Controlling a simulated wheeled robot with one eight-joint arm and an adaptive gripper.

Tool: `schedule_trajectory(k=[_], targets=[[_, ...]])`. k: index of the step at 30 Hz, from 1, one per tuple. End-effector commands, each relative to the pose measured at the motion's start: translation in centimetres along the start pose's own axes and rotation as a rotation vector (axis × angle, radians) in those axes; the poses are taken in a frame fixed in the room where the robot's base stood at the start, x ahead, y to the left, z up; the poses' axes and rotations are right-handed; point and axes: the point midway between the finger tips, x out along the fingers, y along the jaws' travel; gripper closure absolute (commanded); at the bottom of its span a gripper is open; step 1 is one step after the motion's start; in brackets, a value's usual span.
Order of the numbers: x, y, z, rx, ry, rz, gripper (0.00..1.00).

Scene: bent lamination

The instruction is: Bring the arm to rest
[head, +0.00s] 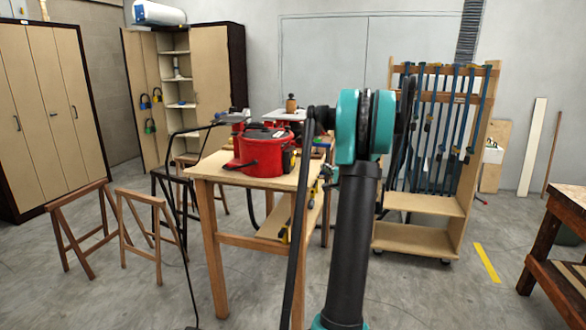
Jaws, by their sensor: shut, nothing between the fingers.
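My arm stands upright in the right middle of the head view, with a dark tube-shaped link (352,245) and a teal and black joint (365,125) at its top. A black cable runs down beside the link. I cannot make out my gripper or its fingers in this view. The arm hides part of the wooden workbench and of the wall behind it.
A wooden workbench (210,170) with a red machine (262,150) stands left of my arm. A clamp rack (425,205) stands to the right. Wooden trestles (135,225) and cabinets (45,110) are at left. Another table (566,205) is at the right edge. Open floor lies between.

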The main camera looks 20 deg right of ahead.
Motion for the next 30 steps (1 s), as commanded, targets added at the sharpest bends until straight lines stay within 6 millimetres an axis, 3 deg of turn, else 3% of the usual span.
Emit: schedule_trajectory(k=[4, 7, 11, 14, 17, 21, 25, 30], targets=[[0.0, 0.0, 0.6, -0.008, -0.009, 0.007, 1.0], [-0.2, 0.3, 3.4, -0.048, -0.05, 0.041, 1.0], [-1.4, 1.4, 10.4, -0.164, -0.159, 0.136, 1.0], [-3.6, 3.0, 16.5, -0.28, -0.263, 0.229, 1.0], [-6.7, 5.1, 22.2, -0.404, -0.371, 0.327, 1.0], [-12.8, 8.7, 28.9, -0.596, -0.521, 0.47, 1.0], [-19.4, 12.4, 32.9, -0.779, -0.647, 0.603, 1.0], [-28.4, 16.9, 35.1, -1.023, -0.781, 0.772, 1.0]])
